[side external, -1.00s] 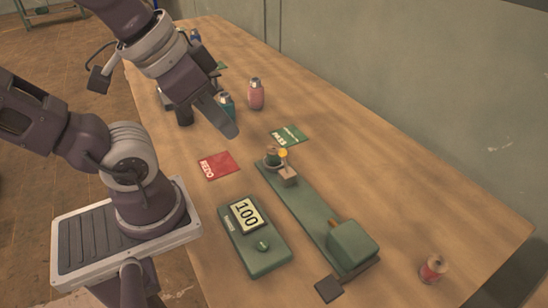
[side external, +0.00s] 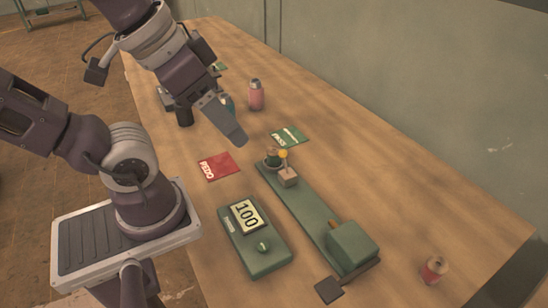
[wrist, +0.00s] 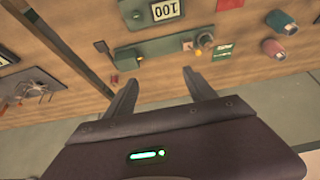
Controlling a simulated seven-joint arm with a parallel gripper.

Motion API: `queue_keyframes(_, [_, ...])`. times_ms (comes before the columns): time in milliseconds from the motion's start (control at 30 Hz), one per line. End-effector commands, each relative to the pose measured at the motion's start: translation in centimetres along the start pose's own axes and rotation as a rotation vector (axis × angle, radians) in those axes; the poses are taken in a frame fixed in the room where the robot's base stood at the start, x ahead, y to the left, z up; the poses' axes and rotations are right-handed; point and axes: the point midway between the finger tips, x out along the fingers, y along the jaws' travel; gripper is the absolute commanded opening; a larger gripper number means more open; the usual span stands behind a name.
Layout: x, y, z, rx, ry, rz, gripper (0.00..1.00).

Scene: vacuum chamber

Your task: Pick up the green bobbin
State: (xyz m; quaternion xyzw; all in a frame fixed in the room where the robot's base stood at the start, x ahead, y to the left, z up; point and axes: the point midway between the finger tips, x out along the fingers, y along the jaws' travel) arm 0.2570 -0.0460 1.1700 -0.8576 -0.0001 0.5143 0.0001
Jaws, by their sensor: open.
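A small green bobbin (side external: 273,157) appears to sit in a round holder at the far end of a long green fixture (side external: 310,220) in the side view. A yellow knob (side external: 283,153) and a small tan block (side external: 288,176) are close beside it. In the wrist view the bobbin (wrist: 206,39) is small, near the fixture's right end. My gripper (side external: 238,138) is in the air to the left of the bobbin and above the table, apart from it. In the wrist view its two fingers (wrist: 160,80) are spread with nothing between them.
A pink bottle (side external: 255,95) and a teal one (side external: 229,104) stand beyond the gripper. A red card (side external: 218,166) and a green card (side external: 289,136) lie flat near the fixture. A meter reading 100 (side external: 246,215) is in front. A red spool (side external: 433,269) stands at right.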

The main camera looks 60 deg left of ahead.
Motion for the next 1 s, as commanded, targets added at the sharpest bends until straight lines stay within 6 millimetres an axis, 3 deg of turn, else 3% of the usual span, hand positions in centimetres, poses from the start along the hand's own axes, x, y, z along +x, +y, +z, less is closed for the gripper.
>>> queue_keyframes(100, [-3.8,0.0,-2.2,0.000,0.010,0.000,0.64])
queue_keyframes(267, [-1.2,-4.2,-3.4,0.429,-0.245,-0.158,0.64])
queue_keyframes(500, [1.6,-9.6,-8.0,1.033,-0.618,-0.355,0.64])
queue_keyframes(700, [3.7,-11.8,-13.2,1.452,-0.929,-0.498,0.64])
queue_keyframes(867, [5.5,-11.6,-18.0,1.737,-1.190,-0.617,0.64])
queue_keyframes(900, [6.8,-11.5,-18.1,1.780,-1.237,-0.633,0.64])
queue_keyframes(1000, [12.4,-11.8,-14.6,1.772,-1.233,-0.623,0.64])
